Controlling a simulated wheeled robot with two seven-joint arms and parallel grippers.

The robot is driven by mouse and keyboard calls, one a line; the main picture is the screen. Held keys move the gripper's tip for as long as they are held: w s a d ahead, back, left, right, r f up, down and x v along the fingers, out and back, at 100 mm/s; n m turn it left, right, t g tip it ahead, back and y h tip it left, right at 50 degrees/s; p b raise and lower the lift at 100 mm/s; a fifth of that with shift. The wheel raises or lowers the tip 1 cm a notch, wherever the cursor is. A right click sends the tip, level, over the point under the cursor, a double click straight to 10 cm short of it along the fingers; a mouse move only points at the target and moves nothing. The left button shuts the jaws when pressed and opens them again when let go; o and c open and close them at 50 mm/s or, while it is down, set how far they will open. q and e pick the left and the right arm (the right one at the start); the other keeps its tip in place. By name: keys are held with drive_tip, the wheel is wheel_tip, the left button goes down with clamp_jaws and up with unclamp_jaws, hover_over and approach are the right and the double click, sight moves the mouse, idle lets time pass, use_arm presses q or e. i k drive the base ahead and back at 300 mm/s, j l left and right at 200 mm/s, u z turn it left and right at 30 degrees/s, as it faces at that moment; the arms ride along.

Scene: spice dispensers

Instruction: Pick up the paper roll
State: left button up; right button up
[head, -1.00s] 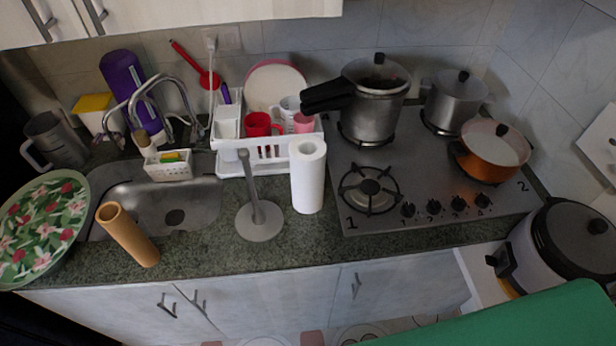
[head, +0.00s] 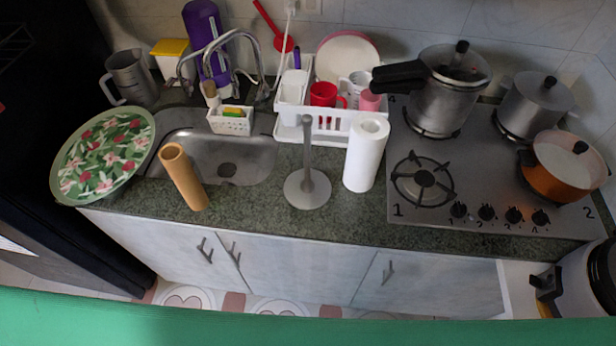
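A white paper roll (head: 366,156) stands upright on the dark green counter, just left of the stove. A grey paper holder (head: 307,188) with a round base and a bare upright rod stands to its left, apart from it. A brown cardboard tube (head: 183,178) stands, looking tilted, further left in front of the sink. Neither of my grippers is in view.
The white dish rack (head: 332,125) with cups and a plate is behind the roll. The stove (head: 450,200) with several pots is to the right. The sink (head: 240,160) and a floral tray (head: 104,155) are left. Bare counter (head: 260,215) lies in front.

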sight(370, 132)
drive_tip(key=j, duration=0.45)
drive_tip(key=k+j+z, duration=0.15)
drive_tip(key=j, duration=0.3)
drive_tip(key=k+j, duration=0.1)
drive_tip(key=j, duration=0.35)
drive_tip(key=j+z, duration=0.15)
drive_tip(key=j, duration=0.3)
drive_tip(key=k, duration=0.05)
